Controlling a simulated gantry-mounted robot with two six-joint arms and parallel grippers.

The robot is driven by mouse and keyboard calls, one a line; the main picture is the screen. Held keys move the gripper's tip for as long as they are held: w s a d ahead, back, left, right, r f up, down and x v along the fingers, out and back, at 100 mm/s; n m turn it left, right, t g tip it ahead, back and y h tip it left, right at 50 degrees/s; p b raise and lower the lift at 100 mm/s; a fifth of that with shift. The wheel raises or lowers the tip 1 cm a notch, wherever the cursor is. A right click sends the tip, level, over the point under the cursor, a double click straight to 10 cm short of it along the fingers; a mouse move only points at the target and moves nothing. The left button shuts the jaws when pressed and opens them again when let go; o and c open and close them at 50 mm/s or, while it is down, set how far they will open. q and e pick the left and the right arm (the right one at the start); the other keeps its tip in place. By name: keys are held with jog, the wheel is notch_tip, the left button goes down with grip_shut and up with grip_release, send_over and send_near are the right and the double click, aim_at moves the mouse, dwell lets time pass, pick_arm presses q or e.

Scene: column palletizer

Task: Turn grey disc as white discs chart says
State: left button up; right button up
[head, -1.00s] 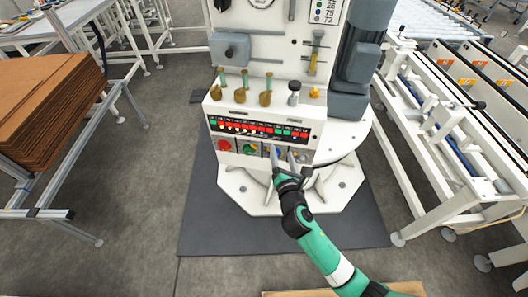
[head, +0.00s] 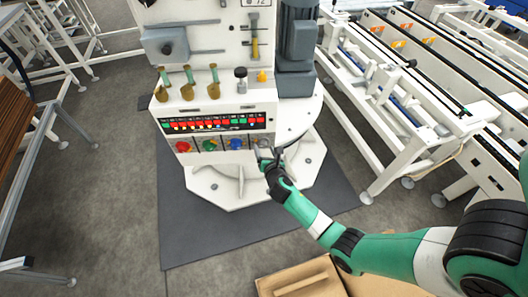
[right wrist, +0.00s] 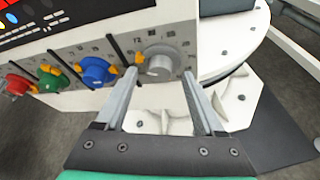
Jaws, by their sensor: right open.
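The grey disc (right wrist: 159,62) is a round knob at the right end of the row on the white machine's front panel. An orange pointer (right wrist: 138,59) shows at its left side. My right gripper (right wrist: 160,78) is open in front of it, with one finger to each side of the knob in the picture; I cannot tell whether the fingertips reach around it. In the head view my right gripper (head: 267,155) covers part of the grey disc. The chart (head: 257,3) is nearly all cut off at the top edge, so its rows cannot be read. My left gripper is not in view.
Blue (right wrist: 95,70), green (right wrist: 53,80) and red (right wrist: 17,84) knobs sit left of the grey one, with dark upright bars between. A lit display (head: 215,123) is above. Levers (head: 187,85) stand on the ledge. A cardboard box (head: 300,278) lies below.

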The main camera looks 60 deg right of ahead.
jog(key=shift+w+d+f, duration=0.2)
jog(key=shift+w+d, duration=0.15)
jog(key=shift+d, duration=0.1)
grip_shut()
dwell(0.3)
jog(key=shift+s+f+m+t+b, duration=0.15)
jog(key=shift+m+t+b, duration=0.2)
jog(key=shift+m+t, duration=0.5)
jog(key=shift+m+t+y+b, duration=0.4)
jog(key=shift+m+b, duration=0.35)
jog(key=shift+m, duration=0.5)
jog(key=shift+t, duration=0.25)
